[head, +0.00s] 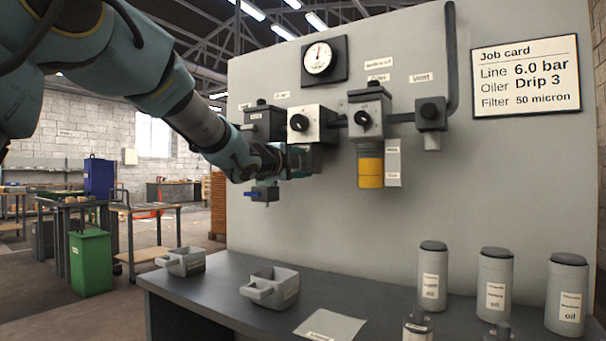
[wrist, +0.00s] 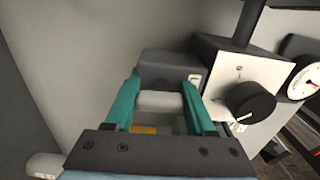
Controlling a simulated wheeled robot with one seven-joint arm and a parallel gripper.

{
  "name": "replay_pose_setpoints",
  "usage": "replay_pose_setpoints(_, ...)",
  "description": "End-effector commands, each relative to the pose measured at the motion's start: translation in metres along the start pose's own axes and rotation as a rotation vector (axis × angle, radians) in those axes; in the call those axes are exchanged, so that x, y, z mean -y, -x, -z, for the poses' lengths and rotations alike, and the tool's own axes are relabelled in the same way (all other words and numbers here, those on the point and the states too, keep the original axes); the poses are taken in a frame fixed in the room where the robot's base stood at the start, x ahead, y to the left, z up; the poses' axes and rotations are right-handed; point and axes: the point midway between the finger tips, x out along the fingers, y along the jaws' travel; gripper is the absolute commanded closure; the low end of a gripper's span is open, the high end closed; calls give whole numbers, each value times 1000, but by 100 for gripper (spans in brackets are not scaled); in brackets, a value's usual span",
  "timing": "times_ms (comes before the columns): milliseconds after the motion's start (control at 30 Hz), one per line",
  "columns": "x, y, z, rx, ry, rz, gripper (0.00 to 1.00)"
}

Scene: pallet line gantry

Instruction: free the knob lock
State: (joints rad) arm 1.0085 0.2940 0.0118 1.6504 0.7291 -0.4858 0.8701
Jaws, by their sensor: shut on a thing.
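My gripper (head: 298,158) is by the wall panel, just below the white box (head: 312,118) with a black round knob (head: 298,122). In the wrist view my gripper (wrist: 161,98) has its teal fingers shut on a pale grey block (wrist: 165,103), beside a dark grey housing (wrist: 172,68). I cannot tell whether this block is the knob lock. The white box (wrist: 240,85) and its black knob (wrist: 252,103) stand just right of the fingers there, apart from them. The lower part of the block is hidden by my gripper.
A second unit with a black knob (head: 362,118) and yellow bowl (head: 370,172) is right of the white box. A gauge (head: 319,58) is above, a job card (head: 525,75) at right. Grey trays (head: 272,287) and lidded canisters (head: 495,285) stand on the bench (head: 215,300).

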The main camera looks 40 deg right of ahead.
Motion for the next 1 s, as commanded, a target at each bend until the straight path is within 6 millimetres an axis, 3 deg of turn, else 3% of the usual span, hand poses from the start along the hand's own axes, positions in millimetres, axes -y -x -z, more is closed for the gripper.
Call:
replay_pose_setpoints(600, -1, 0, 1, -2, -46, -1, 100)
replay_pose_setpoints(633, -1, 0, 1, -2, -46, -1, 44)
replay_pose_setpoints(900, 0, 0, 0, -1, -44, -1, 15)
replay_pose_setpoints(1000, 0, 0, 0, -1, -44, -1, 15)
